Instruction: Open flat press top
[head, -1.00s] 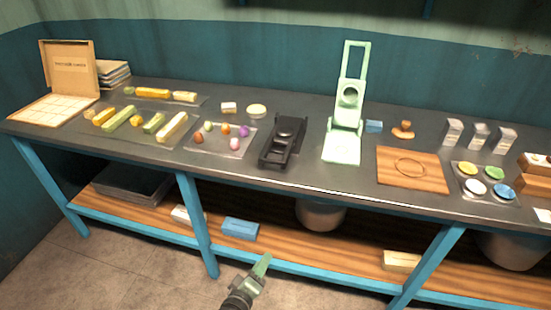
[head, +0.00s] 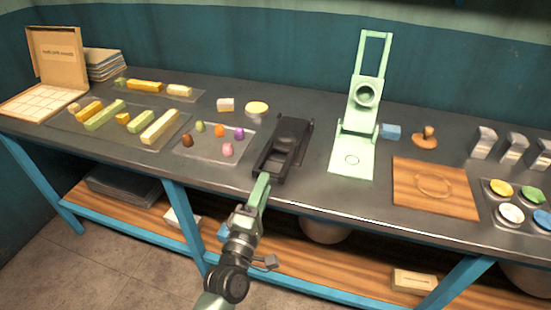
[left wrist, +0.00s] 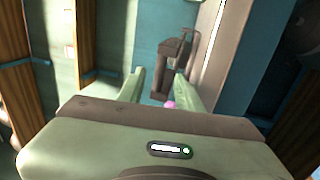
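A black press (head: 283,148) lies low near the front edge of the table, its top down flat. It also shows beyond my fingers in the left wrist view (left wrist: 172,62). A pale green press (head: 354,120) stands to its right with its top part raised upright. My right gripper is in neither view.
A clear tray (head: 200,153) with several small coloured balls lies left of the black press. A wooden board (head: 435,200) lies right of the green press. A tray (head: 85,128) of yellow and green bars is farther left. The table's front edge runs beside my left gripper.

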